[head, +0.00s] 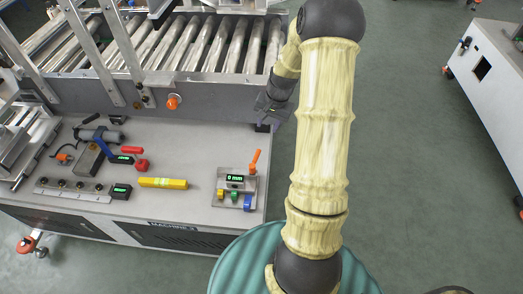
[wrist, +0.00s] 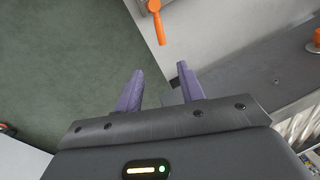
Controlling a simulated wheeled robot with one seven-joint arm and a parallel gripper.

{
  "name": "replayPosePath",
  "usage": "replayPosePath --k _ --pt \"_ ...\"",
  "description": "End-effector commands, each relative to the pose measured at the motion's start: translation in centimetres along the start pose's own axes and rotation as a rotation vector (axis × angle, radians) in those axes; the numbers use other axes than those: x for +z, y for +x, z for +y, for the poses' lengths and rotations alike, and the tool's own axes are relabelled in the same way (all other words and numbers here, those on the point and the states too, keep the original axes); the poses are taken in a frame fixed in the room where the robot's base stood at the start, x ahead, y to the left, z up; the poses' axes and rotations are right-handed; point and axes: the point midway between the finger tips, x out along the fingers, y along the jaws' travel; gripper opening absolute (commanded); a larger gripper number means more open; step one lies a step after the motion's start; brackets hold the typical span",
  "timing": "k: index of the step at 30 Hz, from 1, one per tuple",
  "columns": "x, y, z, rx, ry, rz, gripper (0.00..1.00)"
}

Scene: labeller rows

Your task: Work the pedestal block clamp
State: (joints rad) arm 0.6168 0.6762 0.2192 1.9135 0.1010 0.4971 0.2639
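A small grey block unit (head: 226,190) stands at the front right of the machine's table, with a display reading "0 mm" and yellow, green and blue pieces at its front. It looks like the clamp, though no label confirms this. Its orange lever (head: 255,160) stands tilted up at the back right. In the wrist view an orange lever (wrist: 158,24) shows at the top, beyond the fingertips. My gripper (wrist: 158,72) is open, its two purple fingers apart with nothing between them. In the head view it hangs near the table's right edge, above and behind the lever, not touching it.
A yellow bar (head: 163,183) lies left of the unit. Further left are a blue-handled device (head: 104,148), red parts and a row of knobs (head: 75,186). The roller conveyor (head: 190,45) with an orange knob (head: 173,102) rises behind. Open floor lies right.

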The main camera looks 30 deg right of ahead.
Motion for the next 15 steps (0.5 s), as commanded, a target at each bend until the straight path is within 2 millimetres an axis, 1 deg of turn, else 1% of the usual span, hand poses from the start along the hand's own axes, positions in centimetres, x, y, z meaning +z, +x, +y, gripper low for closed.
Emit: replayPosePath --k 5,15 --pt "0.2 1.9 -0.2 0.001 -0.007 -0.005 0.39" --pt "0.0 7.7 0.3 0.001 0.006 -0.004 0.39"
